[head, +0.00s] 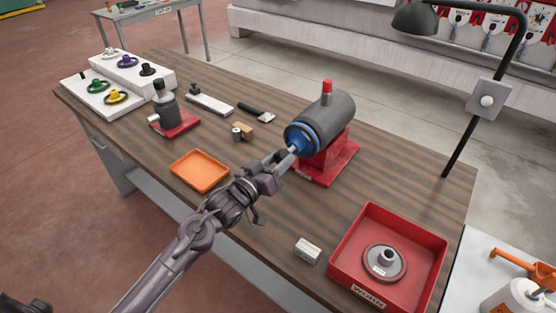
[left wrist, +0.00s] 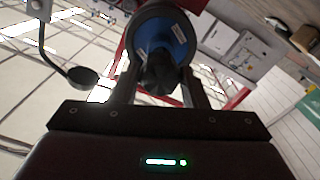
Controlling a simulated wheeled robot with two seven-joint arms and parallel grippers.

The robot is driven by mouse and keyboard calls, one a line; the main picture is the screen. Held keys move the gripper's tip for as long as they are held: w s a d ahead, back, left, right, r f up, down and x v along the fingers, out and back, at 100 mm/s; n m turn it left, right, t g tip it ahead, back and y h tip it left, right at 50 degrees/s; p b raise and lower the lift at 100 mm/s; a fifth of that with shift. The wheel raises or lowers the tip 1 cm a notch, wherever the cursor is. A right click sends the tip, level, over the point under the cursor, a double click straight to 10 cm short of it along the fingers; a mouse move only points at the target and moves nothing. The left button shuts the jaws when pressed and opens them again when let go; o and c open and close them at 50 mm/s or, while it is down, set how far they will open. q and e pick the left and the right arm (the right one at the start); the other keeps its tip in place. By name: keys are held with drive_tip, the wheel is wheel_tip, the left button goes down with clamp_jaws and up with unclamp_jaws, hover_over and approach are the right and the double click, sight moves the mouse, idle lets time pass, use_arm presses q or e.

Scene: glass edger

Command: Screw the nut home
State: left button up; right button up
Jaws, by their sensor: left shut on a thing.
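The glass edger (head: 328,120) is a grey motor on a red base, with a blue wheel (head: 299,140) on its near left end. The blue wheel also shows in the left wrist view (left wrist: 172,35). My left gripper (head: 284,156) is at the wheel's hub, in line with the spindle. In the left wrist view, its two fingers stand on either side of a dark nut (left wrist: 159,74) in front of the wheel, and it is shut on this nut. The gripper hides most of the nut in the head view, and its thread is hidden. My right gripper is not in view.
A red bin (head: 428,246) holds a worn wheel (head: 384,262). A small pale block (head: 307,250) lies left of it. An orange tray (head: 199,170), a bottle on a red stand (head: 166,108) and a lamp (head: 415,18) stand around. The table's front middle is mostly clear.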

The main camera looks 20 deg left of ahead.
use_arm(q)
drive_tip(key=shift+r, duration=0.1)
idle(0.6)
idle(0.4)
drive_tip(key=shift+p, duration=0.45)
drive_tip(key=shift+b+x, duration=0.45)
drive_tip(key=shift+x, duration=0.95)
drive_tip(key=o, duration=1.1)
drive_tip(key=shift+s, duration=0.15)
